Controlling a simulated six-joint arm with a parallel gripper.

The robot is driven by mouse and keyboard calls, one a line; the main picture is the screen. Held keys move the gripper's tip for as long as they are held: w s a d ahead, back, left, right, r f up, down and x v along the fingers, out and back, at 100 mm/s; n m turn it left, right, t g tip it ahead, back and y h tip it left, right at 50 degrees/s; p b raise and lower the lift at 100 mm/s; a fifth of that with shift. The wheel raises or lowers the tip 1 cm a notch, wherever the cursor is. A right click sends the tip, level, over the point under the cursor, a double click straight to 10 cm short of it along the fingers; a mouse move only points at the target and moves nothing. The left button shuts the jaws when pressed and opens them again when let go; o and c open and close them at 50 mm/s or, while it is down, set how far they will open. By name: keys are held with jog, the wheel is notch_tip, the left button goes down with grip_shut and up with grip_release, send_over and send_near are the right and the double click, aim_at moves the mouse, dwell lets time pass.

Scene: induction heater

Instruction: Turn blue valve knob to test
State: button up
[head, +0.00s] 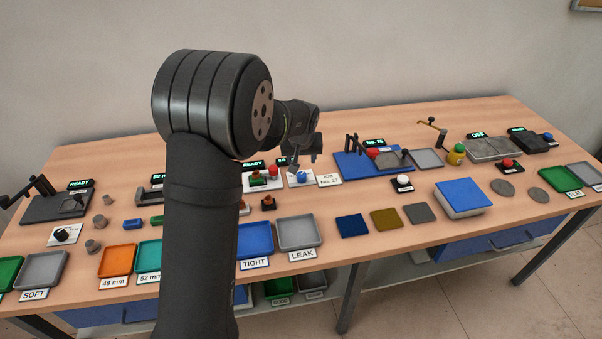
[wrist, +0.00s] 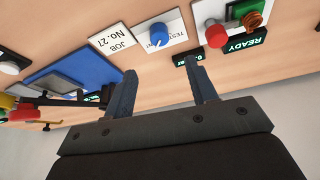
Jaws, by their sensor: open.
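The blue valve knob (head: 302,175) sits on a white plate at the back middle of the bench, left of the JOB No. 27 card. In the wrist view the knob (wrist: 158,37) is on its white plate (wrist: 174,28), whose lettering appears upside down and seems to include TEST. A pale pointer mark shows on the knob; its exact setting is too small to read. My gripper (head: 303,160) is above and near the knob. In the wrist view my gripper (wrist: 164,76) is open and empty, its fingers apart from the knob, which lies beyond the gap between their tips.
A fixture with a red knob (wrist: 215,34) and green part is beside the plate, with a READY display (wrist: 242,41). The JOB card (head: 328,180) and a blue-based press (head: 352,164) are on the other side. Blue TIGHT (head: 255,239) and grey LEAK (head: 298,234) trays lie in front.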

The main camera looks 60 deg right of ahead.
aim_at(301, 174)
jog(key=x, duration=1.1)
jog(key=shift+f, duration=0.1)
jog(key=c, duration=1)
jog(key=shift+o, duration=0.2)
